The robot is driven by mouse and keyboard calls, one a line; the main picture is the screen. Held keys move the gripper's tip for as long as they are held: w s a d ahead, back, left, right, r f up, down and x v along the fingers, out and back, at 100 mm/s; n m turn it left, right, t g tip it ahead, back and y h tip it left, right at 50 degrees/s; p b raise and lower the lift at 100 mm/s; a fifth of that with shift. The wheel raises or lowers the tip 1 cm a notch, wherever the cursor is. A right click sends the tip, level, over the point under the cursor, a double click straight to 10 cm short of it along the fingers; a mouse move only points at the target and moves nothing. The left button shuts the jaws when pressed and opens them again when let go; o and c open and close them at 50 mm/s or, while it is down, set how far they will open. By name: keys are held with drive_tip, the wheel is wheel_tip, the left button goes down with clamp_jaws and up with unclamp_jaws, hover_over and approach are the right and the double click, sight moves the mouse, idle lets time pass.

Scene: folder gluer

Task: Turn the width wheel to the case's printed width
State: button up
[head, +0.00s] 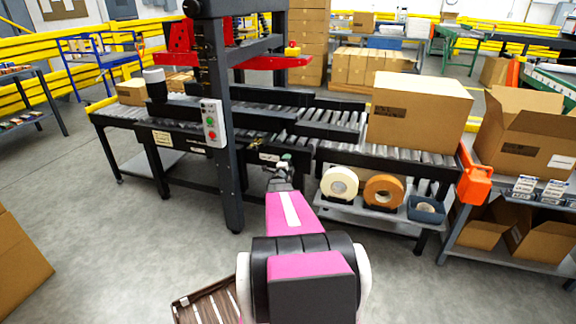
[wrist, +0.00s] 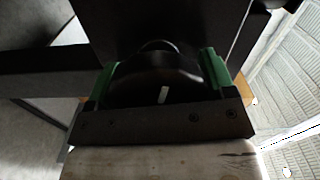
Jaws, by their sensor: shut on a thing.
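The width wheel (wrist: 140,88) is a dark round knob with a short pale mark, seen in the wrist view below a dark machine beam. My gripper (wrist: 158,76) has green fingertips on either side of the wheel and is shut on it. In the head view my gripper (head: 284,166) reaches the front rail of the roller conveyor; the wheel there is too small and hidden to make out. The large closed cardboard case (head: 420,115) sits on the rollers to the right. It has a dark printed patch, too small to read.
The machine's dark upright post (head: 229,130) with a push-button box (head: 213,124) stands just left of my arm. A lower shelf holds a white tape roll (head: 339,183), a brown tape roll (head: 383,191) and a blue bin (head: 427,210). An orange tape dispenser (head: 476,180) hangs at right.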

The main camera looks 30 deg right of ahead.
drive_tip(key=shift+f+m, duration=0.15)
drive_tip(key=shift+m, duration=1.45)
drive_tip(key=o, duration=0.9)
drive_tip(key=shift+s, duration=0.1)
drive_tip(key=v, duration=1)
drive_tip(key=shift+s+a, duration=0.25)
drive_tip(key=shift+s, duration=0.05)
